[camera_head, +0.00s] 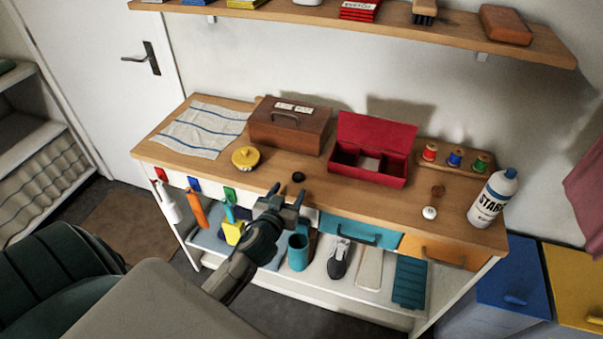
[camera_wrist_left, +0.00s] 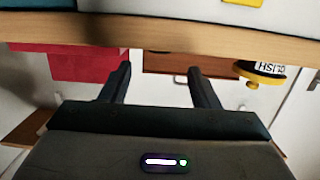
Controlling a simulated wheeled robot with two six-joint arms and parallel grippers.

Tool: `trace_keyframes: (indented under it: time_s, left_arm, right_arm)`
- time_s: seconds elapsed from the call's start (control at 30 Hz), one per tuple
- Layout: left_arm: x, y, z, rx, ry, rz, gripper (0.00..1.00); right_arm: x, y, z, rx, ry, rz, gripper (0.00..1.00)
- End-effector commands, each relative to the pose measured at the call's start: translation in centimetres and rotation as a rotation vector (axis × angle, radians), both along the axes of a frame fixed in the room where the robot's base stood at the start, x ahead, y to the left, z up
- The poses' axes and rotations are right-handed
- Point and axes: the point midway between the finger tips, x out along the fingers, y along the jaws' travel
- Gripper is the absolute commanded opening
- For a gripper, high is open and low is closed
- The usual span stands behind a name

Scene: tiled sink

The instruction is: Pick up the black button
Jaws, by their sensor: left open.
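The black button (camera_head: 298,177) is a small dark disc lying on the wooden worktop (camera_head: 360,199), between the yellow tin and the red box. My left gripper (camera_head: 287,192) is open and empty at the worktop's front edge, just in front of the button and apart from it. In the left wrist view my gripper's two fingers (camera_wrist_left: 160,72) are spread with nothing held between them. I cannot make out the button clearly in that view. My right gripper is not in view.
A yellow tin (camera_head: 246,157), a brown wooden box (camera_head: 262,130) and an open red box (camera_head: 396,137) stand around the button. A brown button (camera_head: 438,191), a white button (camera_head: 429,212), thread spools (camera_head: 455,158) and a starch bottle (camera_head: 491,199) are to the right.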

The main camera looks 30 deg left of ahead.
Motion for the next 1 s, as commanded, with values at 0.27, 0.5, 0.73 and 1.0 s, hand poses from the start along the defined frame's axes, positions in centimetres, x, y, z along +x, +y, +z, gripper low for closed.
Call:
trace_keyframes:
  time_s: [0.27, 0.5, 0.73, 1.0]
  left_arm:
    - [2.3, 0.6, 0.0, -0.002, 0.001, 0.000, 0.56]
    - [5.4, 1.5, -0.5, -0.001, 0.001, 0.000, 0.56]
    - [6.4, 1.7, -0.9, -0.002, 0.002, -0.001, 0.56]
    - [6.3, 1.7, -0.9, -0.002, 0.002, -0.001, 0.30]
  right_arm:
    - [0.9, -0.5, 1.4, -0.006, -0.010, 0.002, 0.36]
    - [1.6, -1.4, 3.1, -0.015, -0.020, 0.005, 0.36]
    - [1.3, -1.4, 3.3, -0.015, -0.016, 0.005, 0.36]
    - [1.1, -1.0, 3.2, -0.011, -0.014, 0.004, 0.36]
